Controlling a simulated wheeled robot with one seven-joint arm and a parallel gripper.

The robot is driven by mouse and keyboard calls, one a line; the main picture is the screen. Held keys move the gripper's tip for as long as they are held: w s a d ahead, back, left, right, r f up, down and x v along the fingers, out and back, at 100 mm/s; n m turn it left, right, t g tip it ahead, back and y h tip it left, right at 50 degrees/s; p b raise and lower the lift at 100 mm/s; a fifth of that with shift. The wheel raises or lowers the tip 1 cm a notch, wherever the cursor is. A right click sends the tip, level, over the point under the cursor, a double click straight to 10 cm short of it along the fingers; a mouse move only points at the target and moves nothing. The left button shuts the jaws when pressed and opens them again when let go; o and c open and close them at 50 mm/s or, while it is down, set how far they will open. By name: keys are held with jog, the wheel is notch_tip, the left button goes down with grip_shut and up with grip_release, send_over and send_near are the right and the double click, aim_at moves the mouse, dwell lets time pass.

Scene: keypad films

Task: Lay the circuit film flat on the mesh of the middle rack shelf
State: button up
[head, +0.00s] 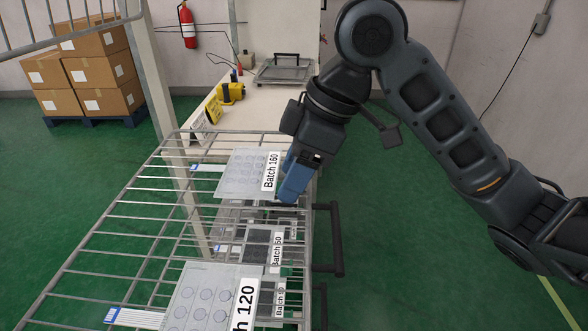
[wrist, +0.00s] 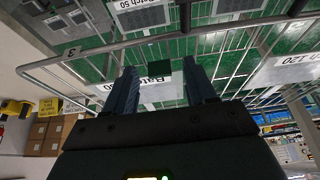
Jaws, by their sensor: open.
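The rack's wire shelf (head: 120,223) fills the lower left of the head view, below a higher shelf rail and above lower layers. A pale film with round key outlines, labelled Batch 160 (head: 238,174), lies on its mesh at the far end and looks flat. My gripper (head: 293,185), with blue fingers, is at this film's right edge, by the label. In the wrist view its two fingers (wrist: 160,85) are apart, with part of a film label showing between them. Whether they touch the film cannot be told.
A film labelled Batch 120 (head: 208,300) lies on the same shelf, nearer. A Batch 50 film (head: 258,247) shows through the mesh below. Dark handles (head: 328,240) stick out right of the rack. A bench (head: 262,105) stands behind. Green floor is open on the right.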

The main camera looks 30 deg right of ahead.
jog(key=v, duration=0.7)
jog(key=shift+r+p, duration=0.35)
jog(key=shift+p, duration=0.05)
jog(key=shift+s+d, duration=0.15)
